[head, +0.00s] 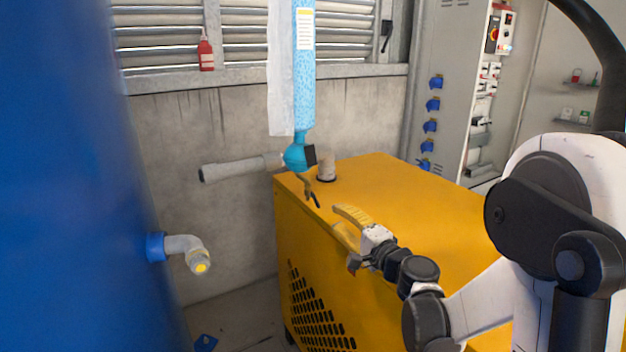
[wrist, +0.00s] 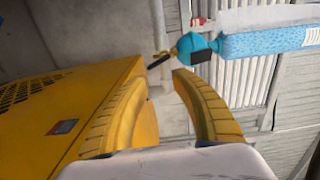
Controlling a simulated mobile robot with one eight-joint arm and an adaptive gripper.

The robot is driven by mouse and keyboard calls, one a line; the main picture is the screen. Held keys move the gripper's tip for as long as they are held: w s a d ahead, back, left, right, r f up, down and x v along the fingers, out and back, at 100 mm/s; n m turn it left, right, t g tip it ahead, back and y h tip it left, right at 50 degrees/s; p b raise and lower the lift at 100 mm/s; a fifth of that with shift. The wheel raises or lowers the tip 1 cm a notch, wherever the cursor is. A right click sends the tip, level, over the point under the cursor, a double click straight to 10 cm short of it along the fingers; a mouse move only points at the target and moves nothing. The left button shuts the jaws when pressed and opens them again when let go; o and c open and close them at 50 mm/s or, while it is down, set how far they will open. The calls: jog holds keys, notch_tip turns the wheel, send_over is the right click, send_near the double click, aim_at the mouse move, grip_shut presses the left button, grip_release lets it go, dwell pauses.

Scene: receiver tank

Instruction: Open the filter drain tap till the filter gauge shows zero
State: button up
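The filter (head: 303,85) is a light-blue column with a paper label, hanging in front of the wall. It also shows in the wrist view (wrist: 265,44). A dark block (head: 310,154) on its blue lower end may be the gauge; no dial or reading can be made out. The drain tap (head: 309,186), brass with a dark lever, hangs below the filter. It also shows in the wrist view (wrist: 165,55), the lever slanting. My gripper (head: 336,217) has yellow fingers, open and empty, a little right of and below the tap, apart from it. In the wrist view the fingers (wrist: 160,76) point towards the tap.
A yellow cabinet (head: 410,190) stands below and behind my gripper. A grey pipe (head: 235,168) ends left of the tap. A blue tank (head: 65,180) with an elbow outlet (head: 185,247) fills the left. A red bottle (head: 205,54) hangs by the louvres.

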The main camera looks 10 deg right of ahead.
aim_at(315, 197)
jog(key=w+a+m, duration=0.1)
jog(key=w+m, duration=0.2)
jog(key=m, duration=0.1)
jog(key=w+a+m, duration=0.1)
jog(key=w+m, duration=0.3)
jog(key=m, duration=0.1)
jog(key=w+a+r+m, duration=0.1)
jog(key=w+a+m, duration=0.1)
jog(key=m, duration=0.3)
jog(key=shift+w+b, duration=0.3)
jog(key=shift+w, duration=0.35)
grip_shut()
